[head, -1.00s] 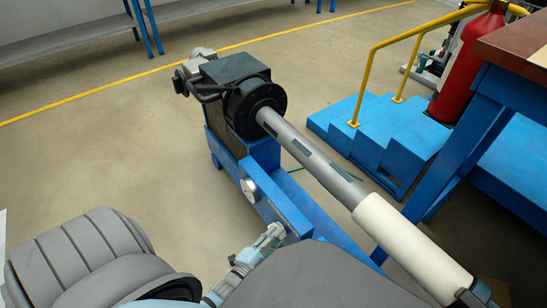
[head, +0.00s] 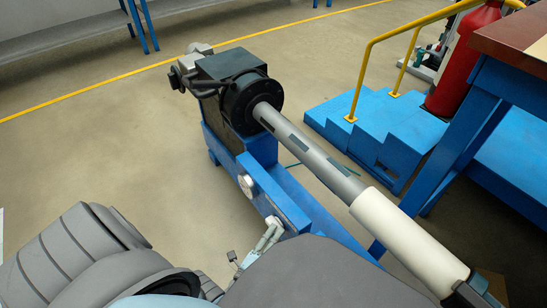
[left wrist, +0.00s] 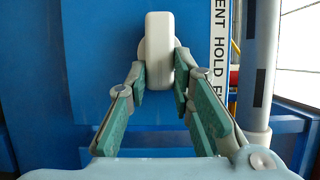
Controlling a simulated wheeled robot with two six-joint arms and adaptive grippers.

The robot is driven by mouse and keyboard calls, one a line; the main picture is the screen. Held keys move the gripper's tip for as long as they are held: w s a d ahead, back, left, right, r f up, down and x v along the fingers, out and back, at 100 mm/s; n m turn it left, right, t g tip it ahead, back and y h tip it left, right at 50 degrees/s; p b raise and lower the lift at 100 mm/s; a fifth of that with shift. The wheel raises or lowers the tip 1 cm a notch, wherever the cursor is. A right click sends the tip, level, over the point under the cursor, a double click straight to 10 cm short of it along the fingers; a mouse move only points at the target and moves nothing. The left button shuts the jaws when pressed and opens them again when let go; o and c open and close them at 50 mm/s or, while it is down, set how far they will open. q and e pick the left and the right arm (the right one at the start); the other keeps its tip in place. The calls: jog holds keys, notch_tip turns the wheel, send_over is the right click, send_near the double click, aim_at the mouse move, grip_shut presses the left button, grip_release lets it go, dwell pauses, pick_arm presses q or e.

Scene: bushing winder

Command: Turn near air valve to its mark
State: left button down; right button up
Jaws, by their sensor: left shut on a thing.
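The near air valve's white handle (left wrist: 159,50) stands upright against the blue panel in the left wrist view. My left gripper (left wrist: 160,76) is shut on it, one green-padded finger on each side. In the head view my left gripper (head: 270,231) reaches the side of the blue machine frame (head: 290,209), where the handle (head: 273,220) shows only as a small pale spot. A second white round fitting (head: 246,187) sits farther along the same frame. I cannot make out the valve's mark. My right gripper is not in view.
A grey shaft with a white sleeve (head: 392,226) runs from the black chuck (head: 250,99) toward the lower right. Blue steps (head: 375,130) with a yellow rail stand at the right. The floor left of the machine is clear.

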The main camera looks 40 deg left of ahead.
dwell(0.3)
pick_arm(q)
jog(key=c, duration=1.4)
grip_release()
jog(key=s+d, duration=0.1)
jog(key=s, duration=1.1)
jog(key=shift+d, duration=0.15)
jog(key=shift+w, duration=0.1)
